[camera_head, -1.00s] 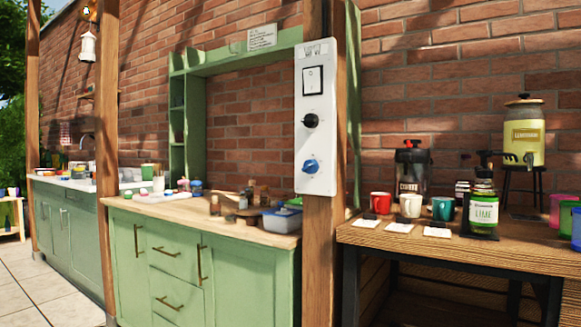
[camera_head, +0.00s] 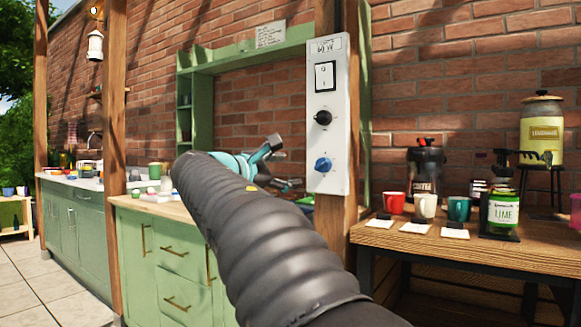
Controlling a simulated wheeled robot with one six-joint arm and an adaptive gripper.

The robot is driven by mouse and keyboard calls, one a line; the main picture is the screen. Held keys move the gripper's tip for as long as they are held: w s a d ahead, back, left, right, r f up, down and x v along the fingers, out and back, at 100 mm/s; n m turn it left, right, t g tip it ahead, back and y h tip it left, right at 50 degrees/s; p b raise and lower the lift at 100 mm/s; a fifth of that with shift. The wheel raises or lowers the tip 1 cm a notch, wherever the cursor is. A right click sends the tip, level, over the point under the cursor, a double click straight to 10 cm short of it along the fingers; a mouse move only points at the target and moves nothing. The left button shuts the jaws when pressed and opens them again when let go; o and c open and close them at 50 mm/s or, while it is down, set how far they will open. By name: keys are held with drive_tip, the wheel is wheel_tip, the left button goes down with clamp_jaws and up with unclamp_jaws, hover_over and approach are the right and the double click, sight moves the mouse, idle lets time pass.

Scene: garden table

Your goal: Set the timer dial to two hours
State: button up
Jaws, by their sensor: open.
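A white control panel (camera_head: 341,95) is mounted on a wooden post. It carries a rocker switch (camera_head: 325,75) at the top, a black dial (camera_head: 323,117) in the middle and a blue dial (camera_head: 323,164) below. Markings around the dials are too small to read, so I cannot tell which is the timer dial or where it points. My gripper (camera_head: 278,166) is open, left of the panel and apart from it in the picture. My dark ribbed arm hides part of the gripper.
Behind my arm is a green cabinet (camera_head: 166,262) with a wooden counter. On the right, a wooden table (camera_head: 398,247) holds a red mug (camera_head: 393,203), a coffee urn (camera_head: 425,172), a lime bottle (camera_head: 501,213) and a lemonade dispenser (camera_head: 541,132). The front of the panel is clear.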

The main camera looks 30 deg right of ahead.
sight(319, 164)
drive_tip(key=x, duration=0.4)
drive_tip(key=p+x, duration=0.1)
drive_tip(key=x, duration=0.4)
drive_tip(key=r+x, duration=0.1)
drive_tip(key=x, duration=0.4)
drive_tip(key=c, duration=1.1)
